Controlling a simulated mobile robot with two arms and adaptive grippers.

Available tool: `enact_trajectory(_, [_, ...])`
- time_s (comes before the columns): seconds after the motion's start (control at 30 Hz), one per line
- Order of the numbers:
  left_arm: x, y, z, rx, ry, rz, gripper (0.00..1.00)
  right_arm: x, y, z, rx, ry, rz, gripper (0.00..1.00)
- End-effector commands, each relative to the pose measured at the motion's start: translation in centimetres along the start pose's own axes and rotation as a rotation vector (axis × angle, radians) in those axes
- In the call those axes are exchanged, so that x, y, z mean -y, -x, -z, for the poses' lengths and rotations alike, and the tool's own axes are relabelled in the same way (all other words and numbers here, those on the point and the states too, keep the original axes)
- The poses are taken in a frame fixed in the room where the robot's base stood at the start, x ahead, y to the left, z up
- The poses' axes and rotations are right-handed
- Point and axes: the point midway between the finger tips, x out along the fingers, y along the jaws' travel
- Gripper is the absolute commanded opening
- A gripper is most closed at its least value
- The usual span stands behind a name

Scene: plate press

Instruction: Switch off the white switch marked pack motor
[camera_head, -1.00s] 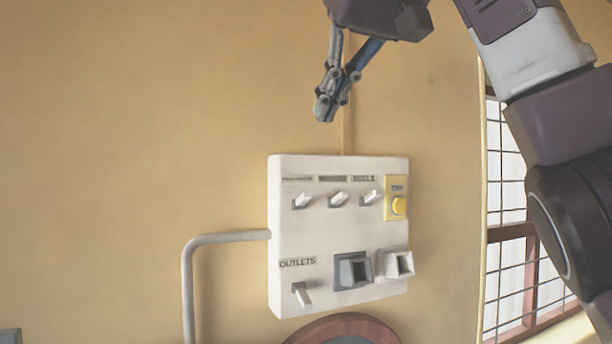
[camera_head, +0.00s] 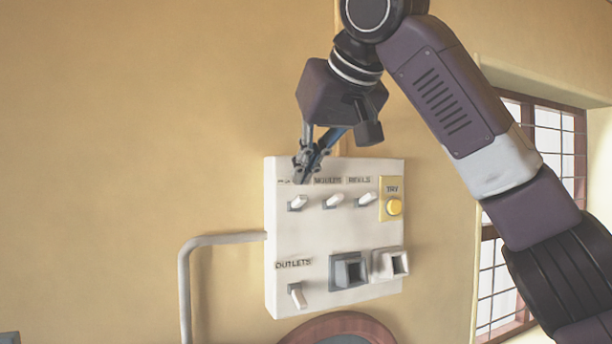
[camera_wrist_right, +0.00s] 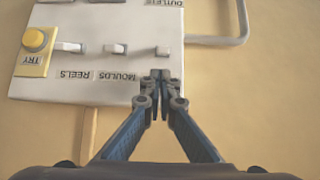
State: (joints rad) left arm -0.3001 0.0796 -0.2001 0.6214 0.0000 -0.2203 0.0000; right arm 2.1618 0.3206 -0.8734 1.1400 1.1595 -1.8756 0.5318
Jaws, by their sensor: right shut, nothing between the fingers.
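A white panel (camera_head: 285,225) on the wall carries a row of three white switches. The leftmost switch (camera_head: 297,202) sits under a label that my gripper mostly covers; in the earlier view that label is too blurred to read surely. My right gripper (camera_head: 303,178) is shut and empty, fingertips pointing down just above this switch. In the wrist view, which is upside down, the fingertips (camera_wrist_right: 160,76) are over the label area and a small gap shows between them and the switch (camera_wrist_right: 162,51). My left gripper is not in view.
Beside it are the switches MOULDS (camera_head: 333,200) and REELS (camera_head: 367,198), and a yellow TRY button (camera_head: 394,207). A grey pipe (camera_head: 186,280) runs left; a barred window (camera_head: 500,270) is at right.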

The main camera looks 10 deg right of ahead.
Motion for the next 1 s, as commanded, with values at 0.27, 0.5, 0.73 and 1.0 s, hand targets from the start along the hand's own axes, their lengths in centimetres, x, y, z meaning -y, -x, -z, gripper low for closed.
enact_trajectory(0.27, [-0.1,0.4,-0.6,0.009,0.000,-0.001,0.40,0.0,-0.3,-1.3,0.001,0.000,0.000,0.00])
enact_trajectory(0.5, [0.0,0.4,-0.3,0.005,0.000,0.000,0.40,0.0,-0.3,-1.5,0.001,-0.001,0.000,0.00])
enact_trajectory(0.73, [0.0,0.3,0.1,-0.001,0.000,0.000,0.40,0.0,-0.4,-1.5,-0.001,0.000,0.000,0.00])
enact_trajectory(1.0, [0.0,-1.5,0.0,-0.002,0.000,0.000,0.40,-0.1,-0.9,-1.9,-0.068,0.000,0.000,0.00])
